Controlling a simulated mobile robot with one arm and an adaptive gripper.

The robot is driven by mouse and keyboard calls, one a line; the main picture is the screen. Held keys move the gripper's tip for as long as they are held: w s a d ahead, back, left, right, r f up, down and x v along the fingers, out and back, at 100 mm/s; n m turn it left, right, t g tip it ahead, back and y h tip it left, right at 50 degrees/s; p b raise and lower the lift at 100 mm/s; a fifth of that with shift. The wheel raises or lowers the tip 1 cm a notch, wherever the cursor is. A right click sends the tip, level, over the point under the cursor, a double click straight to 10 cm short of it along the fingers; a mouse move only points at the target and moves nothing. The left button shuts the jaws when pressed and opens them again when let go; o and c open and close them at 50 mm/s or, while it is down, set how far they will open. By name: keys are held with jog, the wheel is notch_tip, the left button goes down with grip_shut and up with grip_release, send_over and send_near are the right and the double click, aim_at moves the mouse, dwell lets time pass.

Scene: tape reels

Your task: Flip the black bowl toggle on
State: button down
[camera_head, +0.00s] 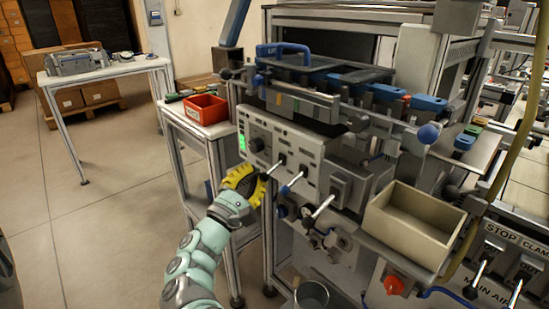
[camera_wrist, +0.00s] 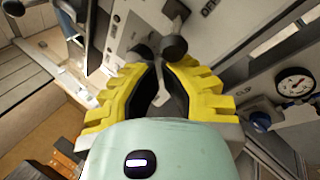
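A row of metal toggles sticks out of the grey control panel (camera_head: 305,150) in the head view. The left toggle (camera_head: 275,167) has a dark tip close to my gripper (camera_head: 254,179). The panel labels are too small to read, so I cannot confirm which is the bowl toggle. In the wrist view, my yellow gripper (camera_wrist: 158,68) has a narrow gap between its dark pads. A black toggle tip (camera_wrist: 174,47) shows just past the fingertips, apparently not between them.
A beige open bin (camera_head: 415,225) sits right of the panel. A red bin (camera_head: 205,108) stands on the side table to the left. A pressure gauge (camera_wrist: 295,83) shows at right in the wrist view. The floor at left is clear.

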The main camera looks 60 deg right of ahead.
jog(key=shift+a+r+y+p, duration=0.15)
jog(key=shift+r+y+p, duration=0.3)
jog(key=shift+p, duration=0.85)
notch_tip(320, 180, up, 3)
jog(key=m+y+p, duration=0.1)
jog(key=y+p, duration=0.1)
jog(key=p, duration=0.4)
jog(key=m+y+p, duration=0.1)
jog(key=y+p, duration=0.1)
jog(key=p, duration=0.5)
jog(key=shift+a+r+g+y, duration=0.15)
jog(key=shift+g+y, duration=0.15)
jog(key=shift+y, duration=0.05)
jog(key=shift+r+y+p, duration=0.25)
jog(key=shift+y+p, duration=0.45)
jog(key=shift+p, duration=1.3)
jog(key=shift+f, duration=0.1)
